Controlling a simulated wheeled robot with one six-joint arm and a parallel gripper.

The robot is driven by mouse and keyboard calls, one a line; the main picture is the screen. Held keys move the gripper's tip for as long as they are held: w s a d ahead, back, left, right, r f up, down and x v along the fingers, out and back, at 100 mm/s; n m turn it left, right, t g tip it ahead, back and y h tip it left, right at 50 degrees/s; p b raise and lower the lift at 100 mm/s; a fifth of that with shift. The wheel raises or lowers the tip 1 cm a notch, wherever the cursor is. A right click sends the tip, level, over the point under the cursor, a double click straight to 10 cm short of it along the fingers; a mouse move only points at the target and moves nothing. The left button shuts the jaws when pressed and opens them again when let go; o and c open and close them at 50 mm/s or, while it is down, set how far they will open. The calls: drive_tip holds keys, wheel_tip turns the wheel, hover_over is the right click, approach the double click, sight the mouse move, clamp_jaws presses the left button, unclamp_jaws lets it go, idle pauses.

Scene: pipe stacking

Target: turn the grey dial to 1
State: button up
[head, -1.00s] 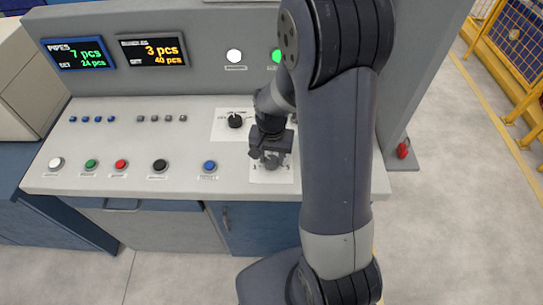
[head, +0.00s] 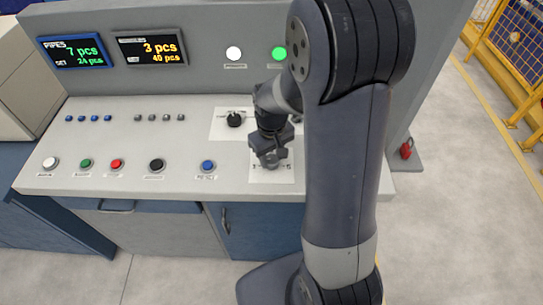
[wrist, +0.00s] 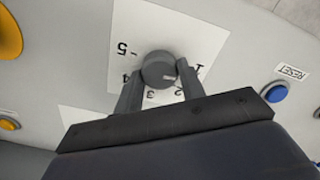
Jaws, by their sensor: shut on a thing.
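The grey dial (wrist: 158,70) is a round knob on a white numbered plate (wrist: 190,38) in the wrist view. Numbers 1 to 5 run around it. A small pale mark on the knob faces the side of 1 and 2; the exact number is hard to tell. My gripper (wrist: 160,68) has one finger on each side of the knob and is shut on it. In the head view my gripper (head: 270,160) is down at the plate (head: 272,176) on the console's right part, and hides the dial.
A black selector knob (head: 234,119) sits just behind and left of my gripper. A blue RESET button (head: 208,166) is to its left, with several more buttons further left. Two displays (head: 75,51) stand at the back. The console's right edge is close by.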

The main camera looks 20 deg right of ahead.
sight(271, 159)
drive_tip(key=shift+n, duration=0.5)
drive_tip(key=o, duration=1)
drive_tip(key=shift+r, duration=0.1)
wheel_tip(271, 159, up, 11)
drive_tip(key=shift+f+b, duration=0.15)
drive_tip(key=shift+b, duration=0.2)
wheel_tip(271, 159, down, 11)
drive_tip(key=shift+p, duration=0.3)
idle(0.4)
